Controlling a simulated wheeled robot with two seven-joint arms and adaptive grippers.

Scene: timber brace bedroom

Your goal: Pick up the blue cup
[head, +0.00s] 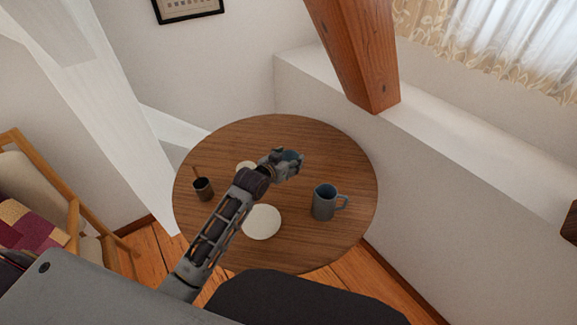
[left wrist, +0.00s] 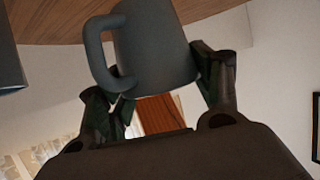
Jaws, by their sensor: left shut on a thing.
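The blue cup (head: 292,154) is at the far middle of the round table, mostly hidden behind my left gripper (head: 287,164) in the head view. In the left wrist view, the cup (left wrist: 157,50) is a blue-grey mug with its handle on the left. My left gripper (left wrist: 165,95) is shut on it, with one finger on each side of the body. My right gripper is not in view.
A second blue-grey mug (head: 324,203) stands on the table (head: 330,155), right of my forearm. A dark cup with a stick (head: 203,188) stands at the left. A white plate (head: 262,222) lies nearer. A timber brace (head: 358,50) rises behind the table.

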